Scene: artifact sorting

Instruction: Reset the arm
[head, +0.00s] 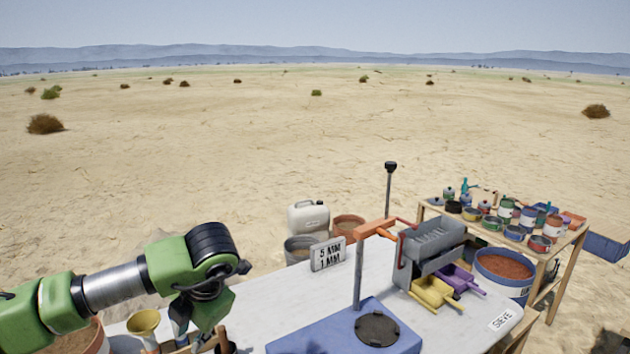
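My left arm comes in from the left over the white table (262,290), bent at a green and black joint. My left gripper (196,335) points down at the table's near left part, beside a yellow funnel (144,322). Its fingertips are dark and partly cut off by the bottom edge, so I cannot tell whether it is open or holds something. My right arm and gripper do not show.
A blue base with a dark disc (377,328) and a grey sieve machine (430,250) with yellow (436,291) and purple (462,279) scoops stand on the table. A sign (328,254) stands behind. A wooden side table (548,245) holds several pots. The table's middle is clear.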

